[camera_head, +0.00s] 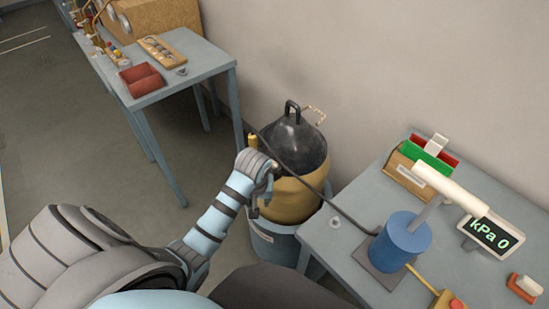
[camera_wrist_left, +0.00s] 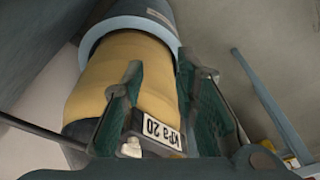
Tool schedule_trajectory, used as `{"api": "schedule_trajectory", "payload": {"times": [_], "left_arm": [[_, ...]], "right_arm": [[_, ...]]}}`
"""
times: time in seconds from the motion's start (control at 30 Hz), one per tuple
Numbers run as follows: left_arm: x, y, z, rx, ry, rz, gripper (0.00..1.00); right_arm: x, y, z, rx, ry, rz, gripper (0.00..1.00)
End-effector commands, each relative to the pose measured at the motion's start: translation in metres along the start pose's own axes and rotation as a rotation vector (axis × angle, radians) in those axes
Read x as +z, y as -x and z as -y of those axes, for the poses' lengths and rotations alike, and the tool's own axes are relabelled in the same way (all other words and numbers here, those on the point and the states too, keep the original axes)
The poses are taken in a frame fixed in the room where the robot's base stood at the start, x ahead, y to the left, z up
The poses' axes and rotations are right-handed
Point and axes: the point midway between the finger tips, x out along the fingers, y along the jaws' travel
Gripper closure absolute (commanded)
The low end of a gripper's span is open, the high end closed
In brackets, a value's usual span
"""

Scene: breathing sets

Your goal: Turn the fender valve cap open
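The fender (camera_head: 290,200) has a tan body and a black top with a handle, and stands upright in a blue-grey tub (camera_head: 275,245). My left gripper (camera_head: 264,188) is at its left side. In the left wrist view the fingers of my left gripper (camera_wrist_left: 162,105) are apart, with the tan fender body (camera_wrist_left: 125,75) behind them. My right gripper is not in view.
A blue pump (camera_head: 400,243) with a white handle and a display (camera_head: 490,234) reading "kPa 0" stand on the right table (camera_head: 345,250). A dark hose (camera_head: 322,198) crosses in front of the fender. A left table (camera_head: 195,67) holds a red bin (camera_head: 142,80).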

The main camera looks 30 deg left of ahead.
Motion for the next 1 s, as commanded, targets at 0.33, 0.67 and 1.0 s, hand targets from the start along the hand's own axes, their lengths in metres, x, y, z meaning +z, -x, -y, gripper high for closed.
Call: {"api": "schedule_trajectory", "payload": {"times": [0.33, 0.67, 1.0], "left_arm": [[-0.15, 0.107, -0.037, -0.05, 0.629, 0.154, 0.72], [-0.157, 0.1, -0.041, -0.064, 0.747, 0.197, 0.72], [-0.139, 0.012, -0.042, -0.063, 0.744, 0.196, 0.72]], "right_arm": [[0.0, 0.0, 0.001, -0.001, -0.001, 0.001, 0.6], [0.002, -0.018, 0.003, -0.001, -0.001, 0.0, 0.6], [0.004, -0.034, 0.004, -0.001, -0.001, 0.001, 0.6]]}}
